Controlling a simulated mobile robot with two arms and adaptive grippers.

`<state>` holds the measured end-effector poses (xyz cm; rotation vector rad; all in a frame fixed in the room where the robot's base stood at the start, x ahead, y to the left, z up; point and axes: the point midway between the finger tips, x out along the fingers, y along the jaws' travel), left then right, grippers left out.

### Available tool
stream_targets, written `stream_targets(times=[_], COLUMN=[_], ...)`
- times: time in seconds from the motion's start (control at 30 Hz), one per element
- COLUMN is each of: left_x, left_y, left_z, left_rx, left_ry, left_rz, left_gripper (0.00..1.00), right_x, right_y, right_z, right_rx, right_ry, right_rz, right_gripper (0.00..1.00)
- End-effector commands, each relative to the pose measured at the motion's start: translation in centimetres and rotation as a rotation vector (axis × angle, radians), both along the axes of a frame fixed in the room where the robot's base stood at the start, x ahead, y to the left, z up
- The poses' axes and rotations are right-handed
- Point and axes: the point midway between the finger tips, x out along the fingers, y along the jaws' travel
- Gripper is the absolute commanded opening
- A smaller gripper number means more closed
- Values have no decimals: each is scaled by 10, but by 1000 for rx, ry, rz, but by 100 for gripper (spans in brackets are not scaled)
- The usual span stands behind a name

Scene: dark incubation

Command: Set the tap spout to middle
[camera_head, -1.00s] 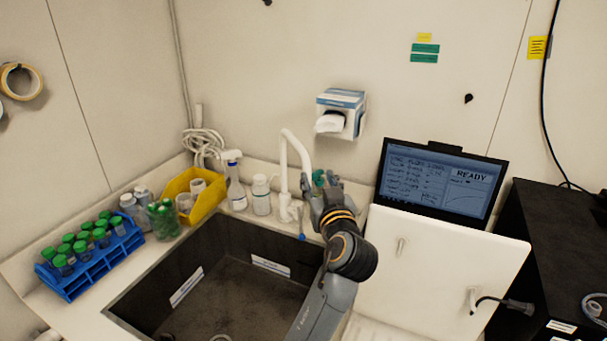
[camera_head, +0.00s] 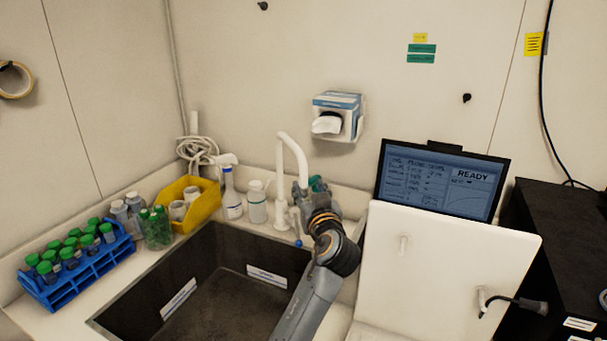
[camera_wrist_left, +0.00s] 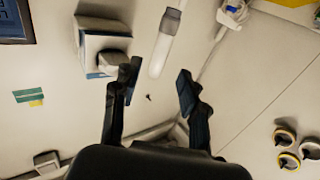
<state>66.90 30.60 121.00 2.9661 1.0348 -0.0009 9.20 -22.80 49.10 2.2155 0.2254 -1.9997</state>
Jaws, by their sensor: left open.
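The white tap (camera_head: 282,180) stands on the counter behind the sink, with its arched spout (camera_head: 293,145) bending toward the right and down toward my left gripper. A small blue-tipped part (camera_head: 298,243) shows low in front of it. My left gripper (camera_head: 304,198) is beside the spout's lower end and partly hides it. In the left wrist view, my left gripper (camera_wrist_left: 158,78) is open, fingers apart. A white tube with a grey section (camera_wrist_left: 163,45), seemingly the spout, shows between and beyond the fingertips. I cannot tell whether either finger touches it. My right gripper is not in view.
The dark sink (camera_head: 235,290) lies in front of the tap. A white bottle (camera_head: 257,203) and spray bottle (camera_head: 231,198) stand close left. A yellow bin (camera_head: 206,207) and blue tube rack (camera_head: 75,278) are farther left. A white panel (camera_head: 450,265) and screen (camera_head: 440,183) stand right.

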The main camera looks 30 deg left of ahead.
Motion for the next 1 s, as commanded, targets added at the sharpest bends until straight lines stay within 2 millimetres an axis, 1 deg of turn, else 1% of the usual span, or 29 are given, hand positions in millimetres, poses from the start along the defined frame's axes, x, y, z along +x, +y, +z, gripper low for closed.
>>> stream_targets(times=[0.03,0.1,0.2,0.33,0.5,0.8,0.97,1.0], left_x=[10,21,36,50,59,60,60,60], left_y=[8,18,29,39,46,47,47,47], left_z=[2,1,1,0,0,0,0,0], left_rx=[5,2,3,2,1,0,0,0], left_ry=[0,0,0,0,-1,0,0,0], left_rz=[1,3,1,0,0,-1,-1,-1], left_gripper=[43,43,43,43,43,43,10,2], right_x=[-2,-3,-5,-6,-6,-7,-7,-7], right_y=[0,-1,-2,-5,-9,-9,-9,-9], right_z=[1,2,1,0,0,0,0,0], right_rx=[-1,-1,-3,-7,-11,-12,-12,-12], right_ry=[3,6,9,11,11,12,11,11], right_rz=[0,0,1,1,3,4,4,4], right_gripper=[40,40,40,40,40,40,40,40])
